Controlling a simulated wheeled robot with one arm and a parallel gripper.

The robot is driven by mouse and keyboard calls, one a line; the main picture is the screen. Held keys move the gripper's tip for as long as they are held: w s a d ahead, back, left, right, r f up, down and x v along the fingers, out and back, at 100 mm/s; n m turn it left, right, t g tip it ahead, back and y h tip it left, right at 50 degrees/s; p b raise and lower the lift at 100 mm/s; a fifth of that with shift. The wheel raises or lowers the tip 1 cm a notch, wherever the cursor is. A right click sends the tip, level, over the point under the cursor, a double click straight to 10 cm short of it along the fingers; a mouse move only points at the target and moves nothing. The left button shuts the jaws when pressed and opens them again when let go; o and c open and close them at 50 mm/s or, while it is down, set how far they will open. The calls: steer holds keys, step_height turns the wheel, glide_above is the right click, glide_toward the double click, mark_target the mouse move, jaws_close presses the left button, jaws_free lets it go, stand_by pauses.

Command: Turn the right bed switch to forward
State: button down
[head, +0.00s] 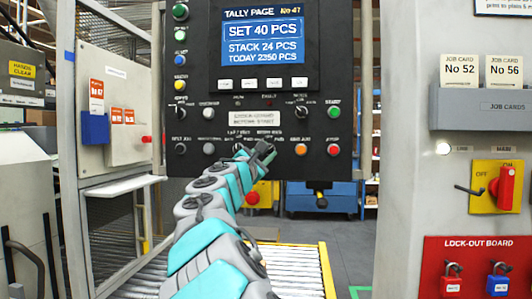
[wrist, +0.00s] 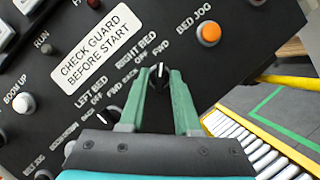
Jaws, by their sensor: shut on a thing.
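The right bed switch (wrist: 158,78) is a small black knob on the dark panel, under the RIGHT BED label with BACK, OFF and FWD marks. It sits between the green fingertips of my gripper (wrist: 159,72), which are shut on it. The knob's white line points straight up in the wrist view, toward the FWD mark. In the head view my gripper (head: 262,150) is at the lower part of the panel and hides the switch.
The left bed switch (wrist: 106,116) is just left of my fingers, its line toward OFF. An orange bed jog button (wrist: 208,33) lies to the right. The control panel (head: 225,105) carries several other buttons. A yellow-edged roller bed (head: 290,268) lies below.

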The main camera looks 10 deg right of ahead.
steer(key=c, duration=0.9)
jaws_free()
steer(key=shift+s, duration=0.1)
steer(key=b+v, duration=0.1)
steer(key=v, duration=0.6)
steer(key=shift+s+a+f, duration=0.15)
steer(key=shift+s+f, duration=0.05)
steer(key=shift+s, duration=0.1)
